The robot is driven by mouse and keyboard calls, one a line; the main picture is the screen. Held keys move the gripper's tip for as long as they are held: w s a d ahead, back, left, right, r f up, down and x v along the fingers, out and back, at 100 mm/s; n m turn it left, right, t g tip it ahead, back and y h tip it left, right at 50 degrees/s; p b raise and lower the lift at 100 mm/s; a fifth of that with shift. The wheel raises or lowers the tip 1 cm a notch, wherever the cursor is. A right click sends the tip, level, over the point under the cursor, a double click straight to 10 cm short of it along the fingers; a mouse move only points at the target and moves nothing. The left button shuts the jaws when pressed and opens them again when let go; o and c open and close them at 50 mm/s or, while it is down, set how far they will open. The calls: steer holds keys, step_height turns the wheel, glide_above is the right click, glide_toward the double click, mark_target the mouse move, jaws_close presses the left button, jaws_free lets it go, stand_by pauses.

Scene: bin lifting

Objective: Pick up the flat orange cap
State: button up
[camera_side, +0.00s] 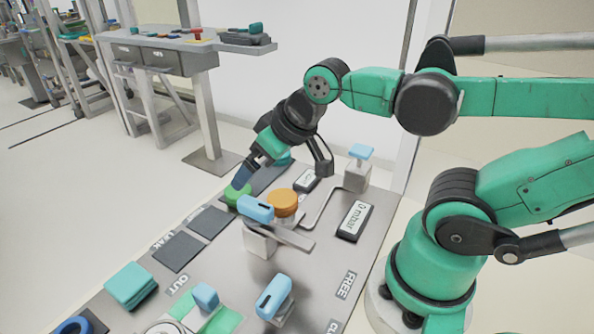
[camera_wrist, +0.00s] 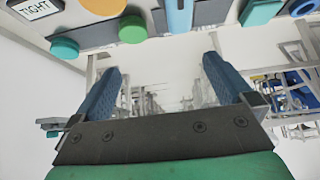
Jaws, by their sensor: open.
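The flat orange cap (camera_side: 283,201) is a round disc on the grey panel in the side view, just behind and right of a light blue handle. In the wrist view the orange cap (camera_wrist: 103,6) is cut off by the top edge, left of centre. My gripper (camera_side: 239,181) is left of the orange cap and above a green round cap (camera_side: 237,196); I cannot tell whether it touches the green one. In the wrist view my gripper (camera_wrist: 160,76) has its blue fingers wide apart with nothing between them.
The light blue handle (camera_side: 257,207) stands close to the orange cap. A teal round cap (camera_wrist: 64,48) shows in the wrist view. A black-framed display (camera_side: 355,219) lies to the right. Another blue handle (camera_side: 273,296) and a teal block (camera_side: 131,285) are nearer the camera.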

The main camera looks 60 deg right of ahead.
step_height(320, 180, up, 4)
steer(key=m+g, duration=0.5)
steer(key=g, duration=0.2)
glide_above(282, 197)
step_height(282, 197, down, 8)
steer(key=shift+f, duration=3.25)
steer(key=c, duration=1.2)
steer(key=shift+c, duration=0.2)
steer(key=shift+r, duration=0.2)
step_height(282, 197, up, 23)
